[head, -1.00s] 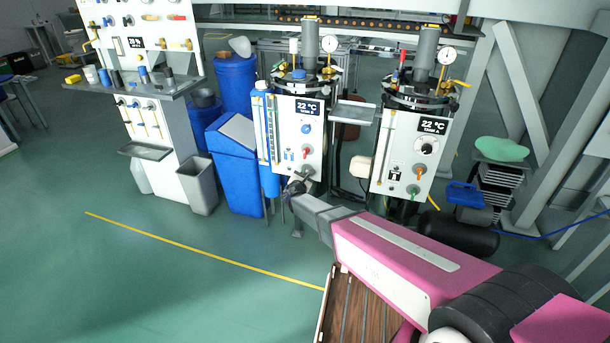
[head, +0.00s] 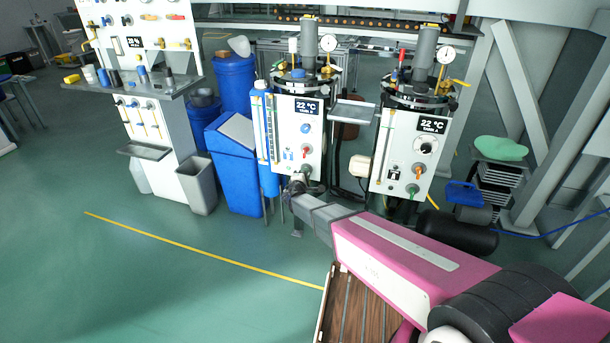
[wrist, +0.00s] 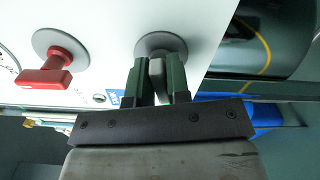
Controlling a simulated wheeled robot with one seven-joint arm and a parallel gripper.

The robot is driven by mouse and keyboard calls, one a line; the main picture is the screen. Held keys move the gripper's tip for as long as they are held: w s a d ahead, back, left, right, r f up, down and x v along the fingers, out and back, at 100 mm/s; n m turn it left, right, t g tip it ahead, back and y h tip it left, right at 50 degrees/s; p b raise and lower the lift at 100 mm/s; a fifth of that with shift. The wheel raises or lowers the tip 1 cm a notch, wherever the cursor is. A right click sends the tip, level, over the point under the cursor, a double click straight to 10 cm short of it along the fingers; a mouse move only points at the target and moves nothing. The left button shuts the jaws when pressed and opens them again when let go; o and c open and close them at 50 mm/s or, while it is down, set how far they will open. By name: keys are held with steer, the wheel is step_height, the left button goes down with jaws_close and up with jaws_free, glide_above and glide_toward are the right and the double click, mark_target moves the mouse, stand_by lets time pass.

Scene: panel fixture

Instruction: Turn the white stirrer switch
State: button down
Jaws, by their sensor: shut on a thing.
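The white stirrer switch (wrist: 157,78) is a pale lever on a round grey base in the wrist view. My gripper (wrist: 158,72) has its two dark green fingers on either side of it, shut on the lever close to the panel. The fingers hide much of the lever. In the head view my gripper (head: 300,181) is at the bottom of the front panel (head: 283,117) of the left tank unit, and the wrist hides the switch's details.
A red switch (wrist: 48,74) sits beside the held switch, with a small blue label (wrist: 115,98) between. A blue bin (head: 234,170) and a blue cylinder (head: 264,135) stand left of the unit. The similar right unit (head: 408,150) is across a gap. The floor at left is open.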

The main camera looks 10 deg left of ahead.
steer(key=shift+f+m, duration=0.1)
steer(key=shift+m, duration=1.5)
steer(key=shift+s, duration=0.1)
steer(key=c, duration=1.2)
jaws_free()
steer(key=shift+o, duration=0.2)
steer(key=s, duration=1)
steer(key=shift+s+a, duration=0.35)
steer(key=shift+a, duration=0.05)
